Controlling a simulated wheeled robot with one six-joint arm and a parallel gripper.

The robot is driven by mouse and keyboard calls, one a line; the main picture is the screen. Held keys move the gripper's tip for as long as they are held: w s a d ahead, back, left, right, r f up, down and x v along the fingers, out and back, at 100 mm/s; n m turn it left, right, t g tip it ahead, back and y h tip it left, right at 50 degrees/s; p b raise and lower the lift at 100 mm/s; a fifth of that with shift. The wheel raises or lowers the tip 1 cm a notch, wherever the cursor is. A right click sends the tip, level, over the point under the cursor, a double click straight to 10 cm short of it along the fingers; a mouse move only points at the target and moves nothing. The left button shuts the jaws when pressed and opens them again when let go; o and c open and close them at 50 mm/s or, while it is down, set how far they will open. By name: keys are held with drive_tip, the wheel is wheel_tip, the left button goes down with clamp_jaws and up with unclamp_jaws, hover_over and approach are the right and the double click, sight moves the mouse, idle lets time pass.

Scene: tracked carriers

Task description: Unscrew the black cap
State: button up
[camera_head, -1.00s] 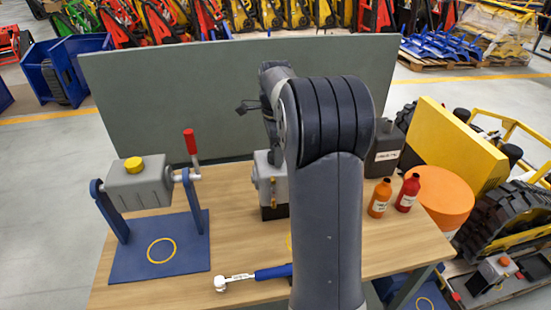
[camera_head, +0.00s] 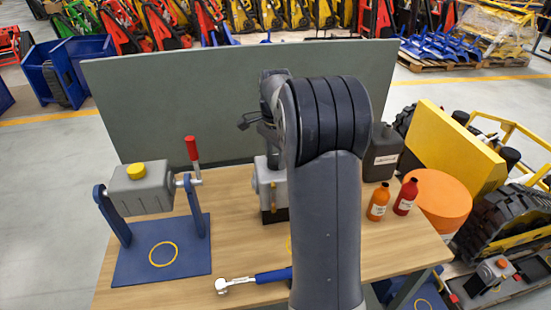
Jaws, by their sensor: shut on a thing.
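A grey housing (camera_head: 266,180) with a yellow gauge strip on its front and a dark base stands at the back middle of the wooden table. My gripper (camera_head: 268,147) points down over the top of this housing, and my own arm covers much of it. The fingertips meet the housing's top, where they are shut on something. The black cap itself is hidden there behind the gripper and arm, so its thread and how far it is turned cannot be seen.
A grey tank on a blue stand (camera_head: 140,190) with a red handle is at left. A torque wrench (camera_head: 255,279) lies in front. Orange (camera_head: 378,202) and red (camera_head: 405,197) bottles and a black canister (camera_head: 382,155) stand at right. A green-grey panel (camera_head: 180,100) closes the back.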

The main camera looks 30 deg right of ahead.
drive_tip(key=n+p, duration=0.1)
drive_tip(key=n, duration=0.3)
drive_tip(key=shift+n, duration=0.4)
drive_tip(key=shift+r+n+p, duration=0.1)
drive_tip(key=shift+n+p, duration=0.5)
drive_tip(key=shift+n, duration=0.6)
drive_tip(key=n+p, duration=0.1)
drive_tip(key=n, duration=0.5)
drive_tip(key=shift+n, duration=0.7)
drive_tip(key=shift+p, duration=0.3)
drive_tip(key=n+p, duration=0.1)
drive_tip(key=n, duration=0.8)
drive_tip(key=shift+n+p, duration=0.3)
drive_tip(key=shift+p, duration=0.05)
